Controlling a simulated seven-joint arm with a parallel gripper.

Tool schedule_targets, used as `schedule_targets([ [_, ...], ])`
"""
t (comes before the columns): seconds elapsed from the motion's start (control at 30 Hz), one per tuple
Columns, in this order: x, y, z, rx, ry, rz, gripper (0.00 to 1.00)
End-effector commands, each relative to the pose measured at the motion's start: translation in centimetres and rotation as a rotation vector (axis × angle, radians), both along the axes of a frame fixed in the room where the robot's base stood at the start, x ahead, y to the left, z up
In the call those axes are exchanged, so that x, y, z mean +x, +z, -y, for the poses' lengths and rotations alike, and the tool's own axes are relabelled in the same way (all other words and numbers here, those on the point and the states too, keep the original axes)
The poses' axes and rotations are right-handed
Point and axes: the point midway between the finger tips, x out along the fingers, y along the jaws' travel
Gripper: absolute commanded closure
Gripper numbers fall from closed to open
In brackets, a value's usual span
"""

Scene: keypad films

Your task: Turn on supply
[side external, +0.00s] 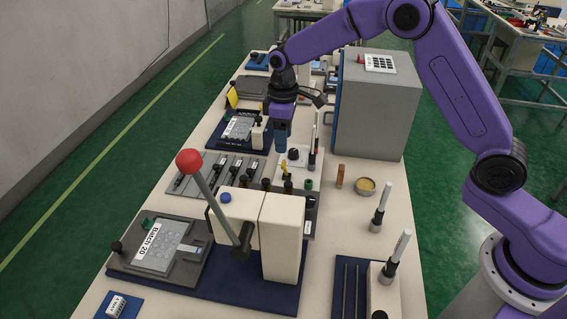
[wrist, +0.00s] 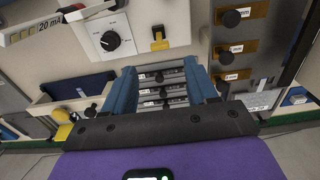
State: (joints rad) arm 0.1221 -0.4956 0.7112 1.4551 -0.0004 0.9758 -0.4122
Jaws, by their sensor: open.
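A white supply panel (wrist: 75,50) fills the upper left of the wrist view. Whether the switch is on cannot be told.
A grey rack (side external: 212,176) with dark bars lies left of the unit. A red-ball lever (side external: 189,160) rises in front. A large grey cabinet (side external: 377,105) stands to the right. Black knobs on brown plates (wrist: 240,17) show at the wrist view's right.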

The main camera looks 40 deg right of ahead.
Motion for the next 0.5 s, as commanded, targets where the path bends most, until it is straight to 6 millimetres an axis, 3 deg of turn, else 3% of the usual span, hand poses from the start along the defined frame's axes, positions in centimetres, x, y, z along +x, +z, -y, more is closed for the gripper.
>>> schedule_targets([
  [0.2, -0.1, -4.3, 0.1, -0.001, -0.001, -0.004, 0.43],
  [0.5, 0.0, -8.4, 0.0, 0.000, -0.001, -0.001, 0.43],
])
